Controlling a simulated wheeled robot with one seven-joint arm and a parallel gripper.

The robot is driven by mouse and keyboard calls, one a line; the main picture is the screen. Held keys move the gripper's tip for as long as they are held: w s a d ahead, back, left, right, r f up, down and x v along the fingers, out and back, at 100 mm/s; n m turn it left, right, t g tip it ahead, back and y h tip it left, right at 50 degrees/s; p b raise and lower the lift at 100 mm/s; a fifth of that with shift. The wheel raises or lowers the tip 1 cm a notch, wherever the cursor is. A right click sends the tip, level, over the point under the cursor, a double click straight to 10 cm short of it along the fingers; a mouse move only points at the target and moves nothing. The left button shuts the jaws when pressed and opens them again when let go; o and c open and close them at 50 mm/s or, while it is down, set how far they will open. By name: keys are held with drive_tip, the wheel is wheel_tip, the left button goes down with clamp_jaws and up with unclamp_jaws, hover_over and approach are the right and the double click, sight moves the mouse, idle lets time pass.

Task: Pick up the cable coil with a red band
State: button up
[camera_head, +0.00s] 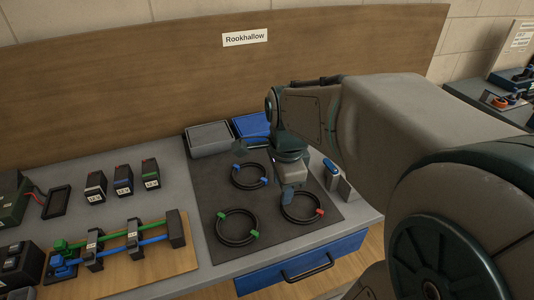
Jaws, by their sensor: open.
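The cable coil with a red band (302,222) is a black ring lying flat on the dark mat, at its right front.
A blue-banded coil (237,178) and a green-banded coil (224,235) share the dark mat (270,235). Grey (208,139) and blue (252,125) bins stand behind. A blue-and-grey item (334,175) stands right. A wooden board (150,267) with blocks and cables lies left.

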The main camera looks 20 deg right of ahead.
drive_tip(key=w+d+f+m, duration=0.1)
drive_tip(key=w+d+m, duration=0.2)
drive_tip(key=m, duration=0.6)
drive_tip(key=m+g, duration=0.1)
drive_tip(key=m, duration=0.3)
hover_over(288, 213)
drive_tip(key=f, duration=0.8)
drive_tip(key=shift+w+f, duration=0.3)
drive_tip(key=shift+f, duration=0.05)
drive_tip(key=f, duration=0.4)
drive_tip(key=shift+s+d+f, duration=0.1)
drive_tip(key=shift+s+f, duration=0.2)
drive_tip(key=shift+s, duration=0.1)
drive_tip(key=shift+f, duration=0.5)
clamp_jaws()
